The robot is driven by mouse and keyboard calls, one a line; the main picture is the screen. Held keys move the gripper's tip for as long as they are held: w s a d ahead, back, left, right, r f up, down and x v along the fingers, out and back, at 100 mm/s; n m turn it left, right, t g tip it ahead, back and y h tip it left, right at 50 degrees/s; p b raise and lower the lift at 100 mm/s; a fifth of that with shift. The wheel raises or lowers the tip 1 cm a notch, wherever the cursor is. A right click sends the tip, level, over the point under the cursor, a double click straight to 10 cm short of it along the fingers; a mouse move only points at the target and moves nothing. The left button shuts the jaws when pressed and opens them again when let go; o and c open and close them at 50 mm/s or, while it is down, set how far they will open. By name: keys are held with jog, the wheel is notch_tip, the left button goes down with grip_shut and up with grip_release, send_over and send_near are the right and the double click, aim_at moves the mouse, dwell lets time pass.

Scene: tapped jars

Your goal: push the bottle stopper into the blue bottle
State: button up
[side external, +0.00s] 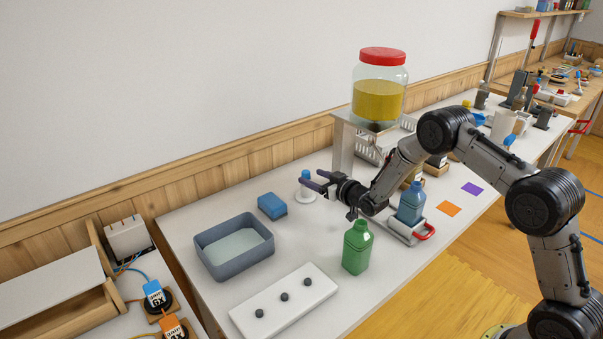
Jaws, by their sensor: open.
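The blue bottle (411,205) stands upright on a grey-and-white base with a red handle, right of my gripper. Its neck points up; whether anything sits in its mouth is too small to tell. My gripper (312,179) is open, its dark fingers pointing left, level with a small white piece with a blue top (306,174) on a round white base. This piece may be the bottle stopper; I cannot tell for sure. It shows beside and partly behind the fingers, and I cannot tell whether they touch it.
A green bottle (357,248) stands in front of my gripper. A white board with three dark round pieces (321,278), a grey basin (209,258) and a blue block (272,206) lie to the left. A jar of yellow liquid (378,98) stands on a raised stand behind. Bare tabletop lies between them.

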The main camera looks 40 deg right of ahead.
jog(key=w, duration=0.2)
jog(key=w+f, duration=0.1)
jog(key=w, duration=0.4)
jog(key=shift+w+f, duration=0.1)
jog(key=shift+f, duration=0.15)
grip_shut()
dwell(0.4)
